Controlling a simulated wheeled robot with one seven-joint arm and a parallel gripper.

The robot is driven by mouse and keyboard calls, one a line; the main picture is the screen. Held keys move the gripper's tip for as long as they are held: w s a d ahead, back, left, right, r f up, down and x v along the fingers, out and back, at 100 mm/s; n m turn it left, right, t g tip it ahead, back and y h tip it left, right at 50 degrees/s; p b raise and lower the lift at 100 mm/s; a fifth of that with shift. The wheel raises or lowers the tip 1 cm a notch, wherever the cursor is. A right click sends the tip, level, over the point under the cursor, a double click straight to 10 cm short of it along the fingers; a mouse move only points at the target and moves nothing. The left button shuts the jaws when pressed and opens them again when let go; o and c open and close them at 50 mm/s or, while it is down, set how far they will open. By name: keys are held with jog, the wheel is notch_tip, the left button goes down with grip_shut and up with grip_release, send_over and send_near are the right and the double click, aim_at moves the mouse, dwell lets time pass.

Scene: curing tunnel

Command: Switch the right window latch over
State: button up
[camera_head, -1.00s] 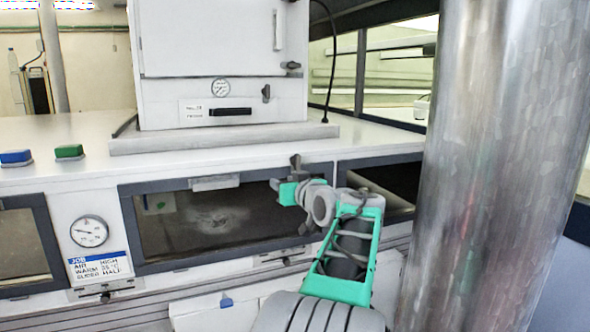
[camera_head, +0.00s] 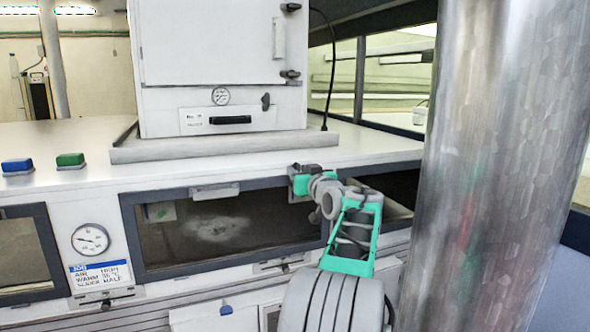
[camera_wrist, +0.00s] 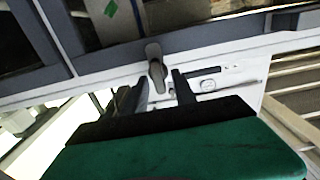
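The right window latch (camera_wrist: 156,67) is a small grey lever on the dark window frame in the wrist view, just ahead of my fingertips. My gripper (camera_wrist: 161,86) is open, with one dark finger on each side of the space in front of the latch. The fingers look apart from it, but the exact gap is hard to tell. In the head view my gripper (camera_head: 299,181) is at the upper right of the middle window (camera_head: 225,228) and hides the latch there.
A white oven (camera_head: 222,50) stands on the pale worktop (camera_head: 70,205) above. Blue (camera_head: 17,165) and green (camera_head: 70,160) buttons are on the left. A gauge (camera_head: 90,239) is beside the window. A thick metal column fills the right.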

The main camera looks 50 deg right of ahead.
grip_shut()
dwell(0.3)
jog(key=shift+m, duration=0.3)
jog(key=m, duration=0.2)
jog(key=shift+m, duration=0.4)
jog(key=m, duration=0.3)
jog(key=shift+d+m+p, duration=0.1)
jog(key=shift+m+p, duration=0.2)
jog(key=shift+p, duration=0.05)
jog(key=m+p, duration=0.2)
jog(key=m, duration=0.3)
jog(key=m+p, duration=0.2)
jog(key=m, duration=0.3)
jog(key=shift+f+m, duration=0.2)
jog(key=shift+m, duration=0.1)
